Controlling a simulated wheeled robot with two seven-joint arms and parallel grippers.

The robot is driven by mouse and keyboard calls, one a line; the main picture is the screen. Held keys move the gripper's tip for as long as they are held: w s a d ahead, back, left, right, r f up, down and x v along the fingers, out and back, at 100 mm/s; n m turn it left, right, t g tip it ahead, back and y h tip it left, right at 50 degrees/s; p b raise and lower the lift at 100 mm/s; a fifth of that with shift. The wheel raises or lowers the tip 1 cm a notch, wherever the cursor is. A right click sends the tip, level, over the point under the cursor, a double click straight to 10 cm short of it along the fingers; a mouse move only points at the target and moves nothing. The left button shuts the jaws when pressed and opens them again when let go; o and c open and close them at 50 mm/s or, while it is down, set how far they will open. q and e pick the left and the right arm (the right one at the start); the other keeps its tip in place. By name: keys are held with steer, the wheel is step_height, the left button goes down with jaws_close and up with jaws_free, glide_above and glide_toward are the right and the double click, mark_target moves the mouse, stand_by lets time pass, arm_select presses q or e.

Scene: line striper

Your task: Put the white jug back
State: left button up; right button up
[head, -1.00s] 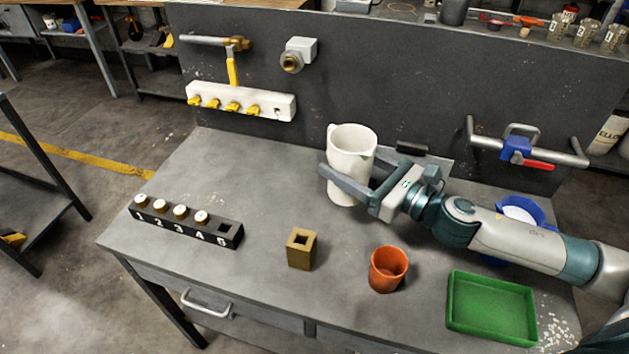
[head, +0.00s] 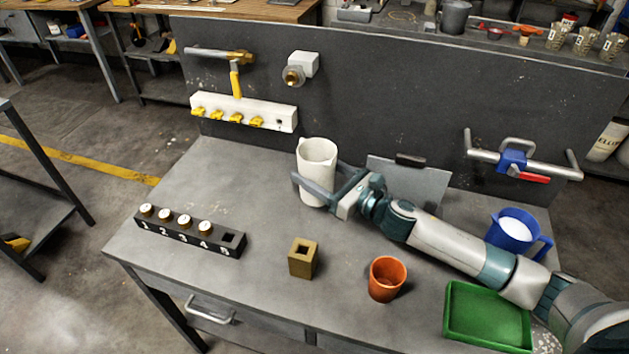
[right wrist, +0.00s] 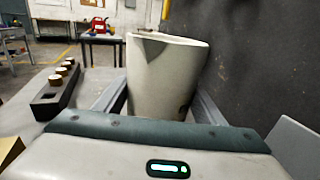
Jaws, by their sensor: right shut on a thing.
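The white jug (head: 317,158) is upright at the back of the grey bench, near the dark back panel. My right gripper (head: 318,192) is shut on the jug, with one finger on each side of its body. In the right wrist view the jug (right wrist: 163,75) fills the space between the fingers, its open rim at the top. I cannot tell whether its base touches the bench. My left gripper is not in view.
A black numbered rack (head: 190,233) with several capped pieces stands at the left. A brass block (head: 302,260), orange cup (head: 387,279), green tray (head: 488,342) and blue jug (head: 513,234) are nearer or right. A grey plate (head: 425,182) stands behind my arm.

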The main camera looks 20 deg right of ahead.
steer(key=shift+f+p, duration=0.35)
steer(key=shift+f, duration=1.7)
steer(key=shift+f, duration=0.15)
steer(key=o, duration=2)
steer(key=v, duration=0.6)
steer(key=shift+s+b, duration=0.1)
steer(key=shift+b, duration=0.2)
steer(key=shift+s+d, duration=0.4)
steer(key=shift+s, duration=0.15)
